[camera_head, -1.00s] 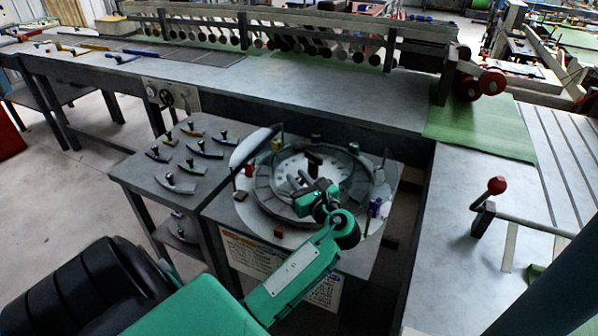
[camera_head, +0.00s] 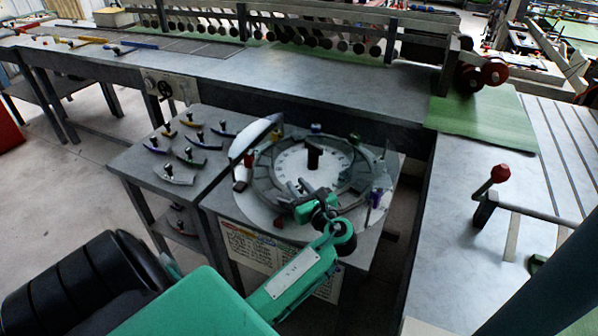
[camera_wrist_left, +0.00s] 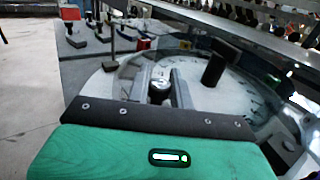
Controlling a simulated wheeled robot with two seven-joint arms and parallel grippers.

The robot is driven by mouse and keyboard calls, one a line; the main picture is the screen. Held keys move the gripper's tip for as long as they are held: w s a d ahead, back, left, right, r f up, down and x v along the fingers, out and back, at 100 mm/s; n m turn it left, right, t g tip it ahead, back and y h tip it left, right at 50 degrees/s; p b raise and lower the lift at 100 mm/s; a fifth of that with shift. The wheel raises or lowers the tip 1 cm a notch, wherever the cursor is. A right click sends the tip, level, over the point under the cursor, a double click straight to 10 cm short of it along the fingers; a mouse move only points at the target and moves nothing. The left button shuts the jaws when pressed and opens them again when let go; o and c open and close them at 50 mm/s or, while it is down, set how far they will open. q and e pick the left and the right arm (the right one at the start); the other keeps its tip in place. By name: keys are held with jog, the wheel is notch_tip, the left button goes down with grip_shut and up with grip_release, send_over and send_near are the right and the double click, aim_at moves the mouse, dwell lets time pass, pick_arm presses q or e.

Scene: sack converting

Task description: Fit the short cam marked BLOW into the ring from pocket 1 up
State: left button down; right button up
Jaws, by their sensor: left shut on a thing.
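The round ring (camera_head: 262,184) lies on the small stand, around a white dial with a dark centre post (camera_head: 313,158). My left gripper (camera_head: 303,192) is over the near side of the ring, in front of the post. In the left wrist view my gripper (camera_wrist_left: 161,88) is shut on the round knob of a cam (camera_wrist_left: 160,94). The cam's body and its marking are hidden, and I cannot tell whether it touches the ring. Pocket numbers are not readable. My right gripper is not in view.
Several curved cams with black knobs lie on the side table (camera_head: 150,172) left of the ring. Small coloured blocks, one red (camera_head: 249,159) and one purple (camera_head: 376,197), stand around the ring. A red-knobbed lever (camera_head: 499,173) is at right, and the long bench (camera_head: 300,85) runs behind.

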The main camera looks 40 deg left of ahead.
pick_arm(q)
jog(key=shift+f, duration=0.4)
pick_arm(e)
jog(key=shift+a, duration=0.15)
pick_arm(q)
jog(key=c, duration=1.1)
grip_release()
jog(key=shift+c, duration=0.2)
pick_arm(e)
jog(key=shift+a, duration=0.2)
pick_arm(q)
jog(key=b+v, duration=0.2)
jog(key=v, duration=1.1)
jog(key=shift+f, duration=0.1)
jog(key=shift+s+d, duration=0.1)
jog(key=shift+d, duration=0.15)
jog(key=shift+d+r, duration=0.15)
jog(key=shift+r, duration=0.2)
notch_tip(320, 180, up, 6)
jog(key=p, duration=0.8)
jog(key=shift+r+p, duration=0.2)
jog(key=shift+p, duration=0.15)
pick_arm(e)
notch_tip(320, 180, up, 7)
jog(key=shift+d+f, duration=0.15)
